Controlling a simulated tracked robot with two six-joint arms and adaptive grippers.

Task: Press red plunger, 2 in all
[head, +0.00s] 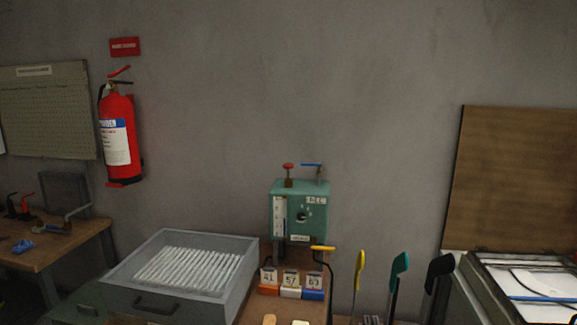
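A red plunger (288,166) with a round knob stands upright on a short stem on top of a teal machine box (316,214), near the middle of the head view. Its stem shows below the knob, and nothing touches it. A blue lever handle (311,165) sits on a brass fitting just right of the plunger. The box front has a pale gauge strip, a dark round opening and small labels. Neither of my grippers is in view.
Orange, white and blue numbered blocks (291,292) stand below the box, beside a yellow-handled lever (323,248). Yellow, teal and black paddles (400,262) rise at right. A grey drawer tray (170,308) with white rods is at left. A fire extinguisher (118,140) hangs on the wall.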

